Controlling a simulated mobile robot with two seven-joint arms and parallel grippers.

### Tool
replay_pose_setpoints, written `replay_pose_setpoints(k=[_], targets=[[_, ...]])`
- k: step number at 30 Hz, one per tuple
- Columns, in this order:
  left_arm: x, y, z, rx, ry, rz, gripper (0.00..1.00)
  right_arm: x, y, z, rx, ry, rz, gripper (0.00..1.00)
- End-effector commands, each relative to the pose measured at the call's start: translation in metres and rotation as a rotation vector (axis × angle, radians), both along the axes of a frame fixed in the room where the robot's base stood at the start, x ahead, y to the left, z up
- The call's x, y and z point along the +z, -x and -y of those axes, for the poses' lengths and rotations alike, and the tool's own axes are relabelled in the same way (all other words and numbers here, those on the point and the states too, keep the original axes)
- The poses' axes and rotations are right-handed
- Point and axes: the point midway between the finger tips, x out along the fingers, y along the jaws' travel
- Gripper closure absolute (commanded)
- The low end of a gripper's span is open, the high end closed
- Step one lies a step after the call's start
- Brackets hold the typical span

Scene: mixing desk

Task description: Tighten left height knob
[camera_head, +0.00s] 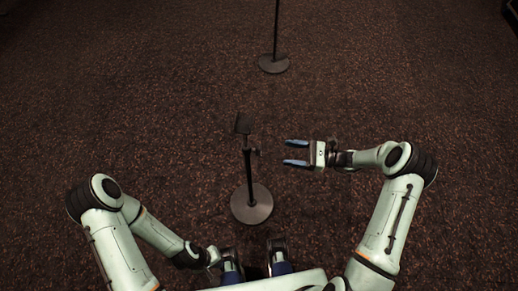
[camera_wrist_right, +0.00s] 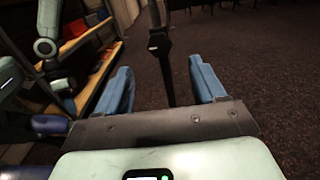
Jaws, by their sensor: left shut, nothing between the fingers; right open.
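A black stand (camera_head: 251,203) with a round base, a thin pole and a small tilted plate on top stands upright on the floor in front of me. A small dark knob (camera_head: 258,151) sticks out from its pole on the right; in the right wrist view, the dark knob area (camera_wrist_right: 160,43) shows ahead, between the fingers' directions. My right gripper (camera_head: 296,152) is open and empty, to the right of the knob, its blue fingers pointing at the pole with a gap left. My left gripper (camera_head: 215,258) is shut and empty, low at the bottom, its fingers hard to make out.
A second black stand (camera_head: 274,63) with a round base stands further back. The dark brown carpet is clear around both stands. In the right wrist view, a wooden shelf (camera_wrist_right: 95,70) with coloured items is at the left.

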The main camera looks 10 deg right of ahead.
Motion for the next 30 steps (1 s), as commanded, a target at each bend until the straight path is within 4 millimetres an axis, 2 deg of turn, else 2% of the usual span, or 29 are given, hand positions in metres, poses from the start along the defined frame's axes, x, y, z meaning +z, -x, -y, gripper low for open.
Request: replay_pose_setpoints(k=[9, 15, 21, 29, 30], targets=[[0.004, 0.001, 0.0, -0.001, 0.0, -0.006, 1.0, 0.001, -0.02, -0.067, 0.007, 0.0, -0.001, 0.31], [0.005, 0.001, 0.0, -0.001, 0.0, -0.005, 1.0, 0.0, -0.03, -0.097, 0.005, 0.001, -0.001, 0.31], [0.006, 0.001, 0.0, -0.001, 0.0, -0.005, 1.0, 0.0, -0.034, -0.11, 0.004, 0.002, -0.001, 0.31], [0.006, 0.001, 0.0, -0.001, 0.001, -0.005, 1.0, 0.0, -0.035, -0.111, 0.003, 0.003, -0.001, 0.31], [0.006, 0.001, 0.0, -0.001, 0.001, -0.005, 1.0, 0.0, -0.035, -0.111, 0.003, 0.003, -0.001, 0.34]])
